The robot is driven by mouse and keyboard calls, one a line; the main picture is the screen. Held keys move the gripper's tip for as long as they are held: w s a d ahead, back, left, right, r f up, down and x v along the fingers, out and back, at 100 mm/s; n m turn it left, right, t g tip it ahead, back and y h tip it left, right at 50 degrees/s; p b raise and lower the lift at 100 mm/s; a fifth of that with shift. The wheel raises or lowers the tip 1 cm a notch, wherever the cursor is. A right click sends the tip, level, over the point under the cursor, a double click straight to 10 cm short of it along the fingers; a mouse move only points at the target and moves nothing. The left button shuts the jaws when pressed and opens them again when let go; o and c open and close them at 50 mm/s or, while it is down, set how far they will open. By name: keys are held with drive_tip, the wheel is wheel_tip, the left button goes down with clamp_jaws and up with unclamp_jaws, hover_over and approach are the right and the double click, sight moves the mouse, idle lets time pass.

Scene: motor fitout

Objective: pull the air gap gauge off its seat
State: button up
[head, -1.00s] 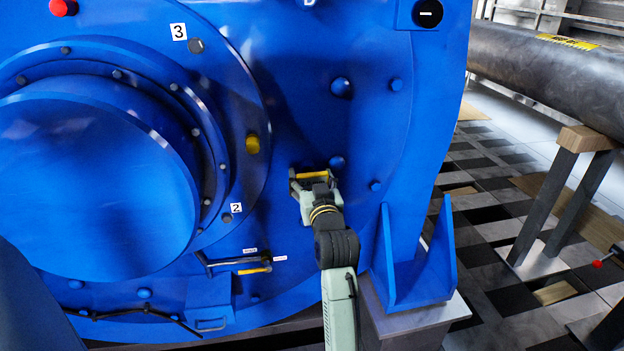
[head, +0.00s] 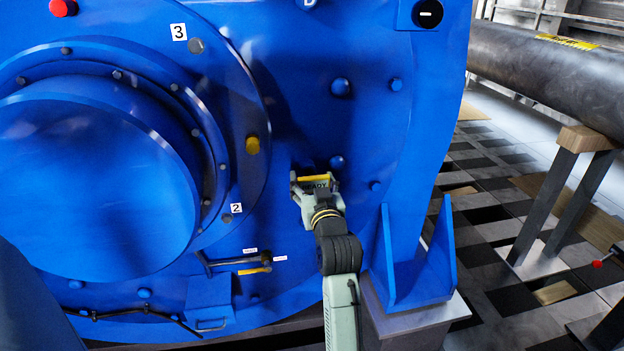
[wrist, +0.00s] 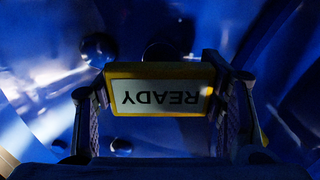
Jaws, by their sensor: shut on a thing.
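My gripper (head: 315,187) is in front of the blue motor face. It is shut on a yellow-framed plate (head: 313,180) with READY on its white face. In the wrist view the plate (wrist: 160,92) lies between both fingers and its lettering is upside down. No readable label names it the air gap gauge, and I cannot tell whether it touches a seat behind it. Lower left, a dark bent rod (head: 222,263) and a yellow-ended piece (head: 254,271) sit at the motor face beside small white labels, too small to read.
The motor's large round hub (head: 95,190) bulges out at left. Rounded bolt heads (head: 341,87) stick out above my gripper. A blue bracketed foot (head: 420,265) stands at lower right. A dark shaft (head: 545,70) rests on a stand farther right.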

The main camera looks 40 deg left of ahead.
sight(314, 186)
drive_tip(key=shift+v, duration=2.35)
